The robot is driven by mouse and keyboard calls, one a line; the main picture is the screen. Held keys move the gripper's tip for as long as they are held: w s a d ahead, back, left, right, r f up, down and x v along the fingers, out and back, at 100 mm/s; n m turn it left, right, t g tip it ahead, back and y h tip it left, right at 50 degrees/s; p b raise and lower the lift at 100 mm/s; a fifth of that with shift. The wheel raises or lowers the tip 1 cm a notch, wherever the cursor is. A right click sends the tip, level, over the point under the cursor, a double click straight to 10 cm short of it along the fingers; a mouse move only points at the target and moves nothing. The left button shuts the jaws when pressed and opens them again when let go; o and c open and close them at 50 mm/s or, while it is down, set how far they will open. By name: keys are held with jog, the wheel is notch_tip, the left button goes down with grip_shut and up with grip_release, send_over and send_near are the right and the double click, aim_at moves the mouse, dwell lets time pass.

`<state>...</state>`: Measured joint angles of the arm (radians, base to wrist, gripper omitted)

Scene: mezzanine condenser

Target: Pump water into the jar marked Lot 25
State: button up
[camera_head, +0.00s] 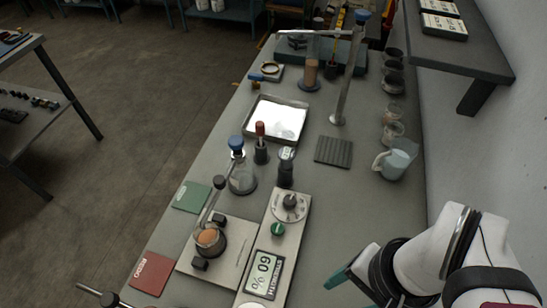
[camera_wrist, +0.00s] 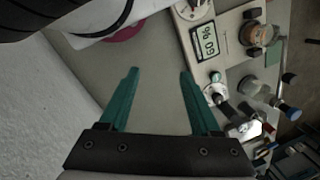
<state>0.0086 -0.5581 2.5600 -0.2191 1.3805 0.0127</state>
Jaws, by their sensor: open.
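I cannot read a Lot 25 mark on any jar. A clear glass flask with a blue top (camera_head: 240,178) stands left of the middle of the bench. A jar with brownish contents (camera_head: 309,74) stands farther back. Several small glass jars (camera_head: 393,113) line the right side near the wall. A pale blue pitcher (camera_head: 394,163) stands in front of them. I cannot tell which thing is the pump. My gripper (camera_wrist: 160,72) is open and empty, with teal fingers apart above the bench. In the head view it is partly seen at the lower right (camera_head: 350,276).
A control box with a "60 %" display (camera_head: 264,272) and a plate holding a round vessel with orange contents (camera_head: 208,240) are at the front. A white-bottomed tray (camera_head: 277,120), a tall metal post (camera_head: 347,90) and a wall shelf (camera_head: 455,52) stand farther back. Bare bench lies right of the box.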

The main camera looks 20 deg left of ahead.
aim_at(235, 136)
dwell(0.5)
